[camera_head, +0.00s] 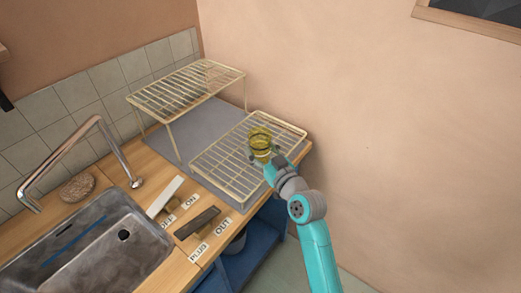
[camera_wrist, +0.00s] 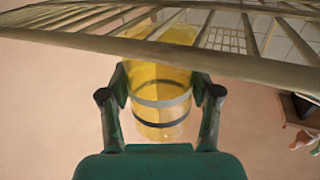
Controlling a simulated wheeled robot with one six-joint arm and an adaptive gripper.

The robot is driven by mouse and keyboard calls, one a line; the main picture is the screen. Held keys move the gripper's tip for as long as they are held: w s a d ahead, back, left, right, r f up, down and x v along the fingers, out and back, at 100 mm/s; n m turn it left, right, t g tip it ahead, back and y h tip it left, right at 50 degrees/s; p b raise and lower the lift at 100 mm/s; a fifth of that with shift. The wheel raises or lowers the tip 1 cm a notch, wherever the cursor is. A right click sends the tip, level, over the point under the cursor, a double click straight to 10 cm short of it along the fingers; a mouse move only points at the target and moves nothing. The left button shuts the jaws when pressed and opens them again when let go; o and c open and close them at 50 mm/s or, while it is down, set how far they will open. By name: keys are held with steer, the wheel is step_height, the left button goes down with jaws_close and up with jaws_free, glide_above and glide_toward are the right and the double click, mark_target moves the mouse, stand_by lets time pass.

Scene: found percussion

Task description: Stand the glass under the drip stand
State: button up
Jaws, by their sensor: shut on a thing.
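A yellow see-through glass (camera_head: 260,139) is in my gripper (camera_head: 264,157), over the right part of the low wire rack (camera_head: 222,165) on the counter. In the wrist view my gripper (camera_wrist: 160,95) has its two fingers on either side of the glass (camera_wrist: 160,118), which has dark and grey bands. A wire rack edge (camera_wrist: 100,40) hides part of the glass there. Whether the glass touches the rack is unclear. The taller wire stand (camera_head: 165,98), which looks like the drip stand, is at the back left, with a grey mat (camera_head: 205,125) under it.
The sink (camera_head: 90,250) and curved tap (camera_head: 65,150) are at left, with a white lever (camera_head: 165,196) and a dark lever (camera_head: 197,222) beside labels. A wall (camera_head: 390,130) bounds the right.

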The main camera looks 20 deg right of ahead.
steer(key=shift+f, duration=0.15)
steer(key=shift+f, duration=0.2)
steer(key=o, duration=1.5)
steer(key=shift+c, duration=0.2)
steer(key=shift+r, duration=0.2)
steer(key=v, duration=1.2)
steer(key=shift+s, duration=0.1)
